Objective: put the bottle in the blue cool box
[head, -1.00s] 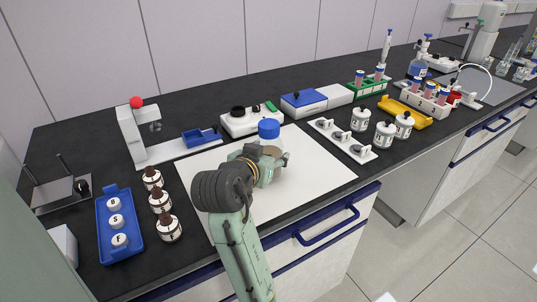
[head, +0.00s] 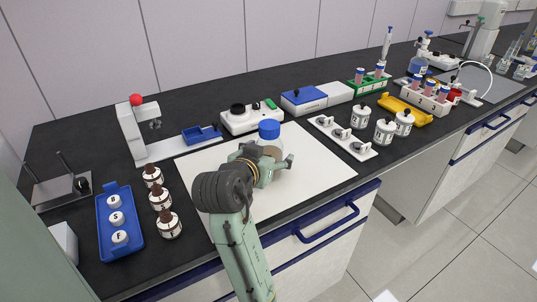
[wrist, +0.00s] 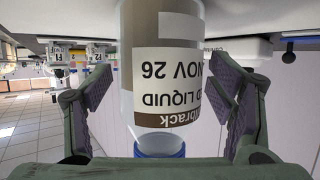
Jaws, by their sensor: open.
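The bottle (head: 269,133) has a blue cap and stands on the white mat, its lower part hidden by my gripper (head: 266,165). In the wrist view the bottle (wrist: 165,65) appears upside down, clear with a brown and white label and its blue cap at the bottom edge. My gripper (wrist: 163,100) is open, with one finger on each side of the bottle and a small gap showing at both sides. A box with a blue top (head: 303,96) stands behind the mat to the right; I cannot tell for certain that it is the cool box.
The white mat (head: 325,170) is clear right of my gripper. Brown bottles (head: 160,198) and a blue tray of jars (head: 107,250) stand left. A stand with a red knob (head: 136,101) and a hotplate device (head: 240,122) are behind. White jars (head: 384,132) stand right.

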